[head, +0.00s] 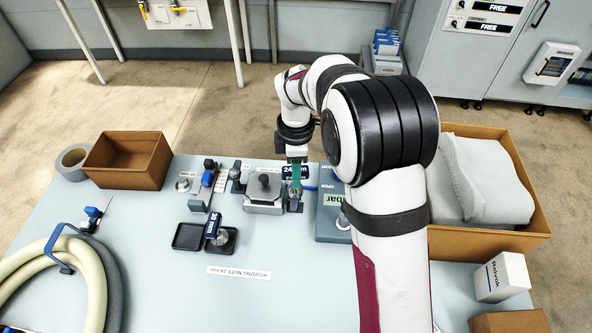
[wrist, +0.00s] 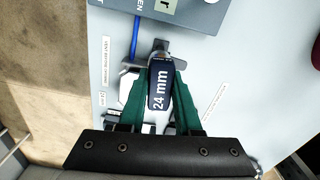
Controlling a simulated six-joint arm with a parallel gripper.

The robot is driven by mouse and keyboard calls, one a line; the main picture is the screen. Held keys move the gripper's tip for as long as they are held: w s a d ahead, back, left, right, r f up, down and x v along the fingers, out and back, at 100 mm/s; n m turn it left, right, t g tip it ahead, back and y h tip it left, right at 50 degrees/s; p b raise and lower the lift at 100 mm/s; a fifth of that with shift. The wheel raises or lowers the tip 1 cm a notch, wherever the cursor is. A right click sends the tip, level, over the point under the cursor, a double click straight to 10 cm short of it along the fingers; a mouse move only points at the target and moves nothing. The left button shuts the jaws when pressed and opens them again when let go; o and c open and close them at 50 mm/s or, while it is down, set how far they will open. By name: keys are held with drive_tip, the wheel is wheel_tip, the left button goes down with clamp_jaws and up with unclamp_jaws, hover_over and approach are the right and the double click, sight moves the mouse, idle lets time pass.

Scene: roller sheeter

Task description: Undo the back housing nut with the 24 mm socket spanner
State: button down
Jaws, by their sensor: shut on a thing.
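My gripper (head: 296,180) is shut on the 24 mm socket spanner, whose dark blue grip marked "24 mm" (wrist: 160,90) shows between the green fingers in the wrist view (wrist: 165,72). In the head view the spanner's label (head: 289,171) shows beside the fingers. The spanner is at the right end of the grey metal housing (head: 262,208), which has a dark knob on top. In the wrist view metal parts show around the spanner's far end. The back housing nut is not distinguishable; I cannot tell whether the socket sits on it.
A grey box with a display (head: 331,221) stands close right of the housing. A second blue-gripped tool (head: 213,224) stands in a black tray (head: 188,237) in front. A brown box (head: 128,180) and coiled hose (head: 95,265) are left; a cloth-filled crate (head: 470,243) is right.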

drive_tip(key=shift+m, duration=0.4)
drive_tip(key=shift+m, duration=0.4)
drive_tip(key=shift+r, duration=1.4)
